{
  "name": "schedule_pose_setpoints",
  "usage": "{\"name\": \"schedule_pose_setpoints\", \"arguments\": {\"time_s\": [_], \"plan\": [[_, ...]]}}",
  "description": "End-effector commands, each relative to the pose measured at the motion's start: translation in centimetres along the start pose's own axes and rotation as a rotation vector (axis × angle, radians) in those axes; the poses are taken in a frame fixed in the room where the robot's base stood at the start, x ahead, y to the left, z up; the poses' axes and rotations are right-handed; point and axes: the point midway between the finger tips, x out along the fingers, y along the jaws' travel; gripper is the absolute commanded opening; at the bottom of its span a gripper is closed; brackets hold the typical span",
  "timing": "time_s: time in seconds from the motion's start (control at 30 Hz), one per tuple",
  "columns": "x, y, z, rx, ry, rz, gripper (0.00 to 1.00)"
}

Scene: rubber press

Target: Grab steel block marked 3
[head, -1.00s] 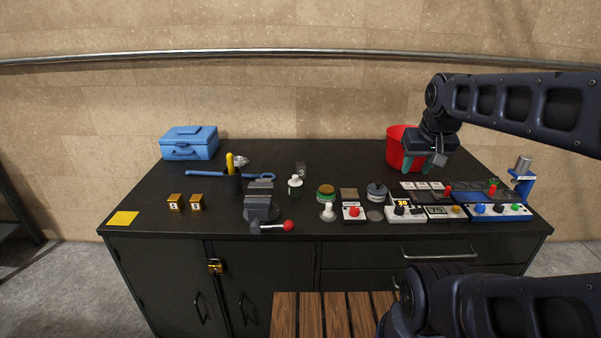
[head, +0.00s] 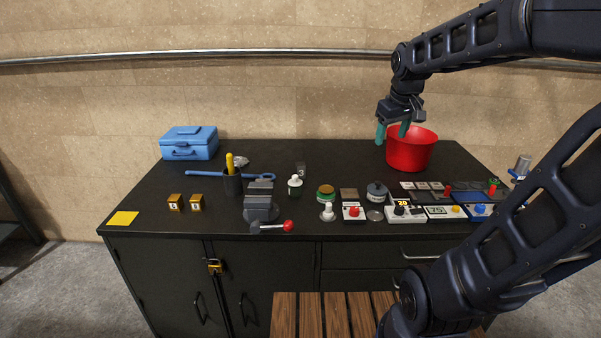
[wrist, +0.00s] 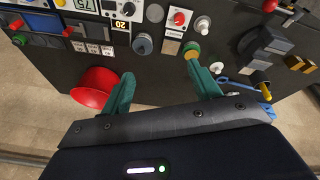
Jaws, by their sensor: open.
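The steel block marked 3 (head: 301,170) is a small dark grey cube with a pale 3 on its front. It stands on the black bench, behind and slightly right of a white-capped bottle (head: 295,186). I cannot make out the block clearly in that view.
Two brass blocks (head: 185,203) sit farther left near a blue toolbox (head: 189,143). Jars, switches and panels fill the right. Bench behind the block is clear.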

Motion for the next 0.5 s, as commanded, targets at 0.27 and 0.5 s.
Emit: {"name": "schedule_pose_setpoints", "arguments": {"time_s": [0.27,0.5], "plan": [[2.6,0.1,-7.8,-0.241,-0.049,-0.033,0.62],[6.0,-0.5,-14.3,-0.449,-0.083,-0.067,0.62]]}}
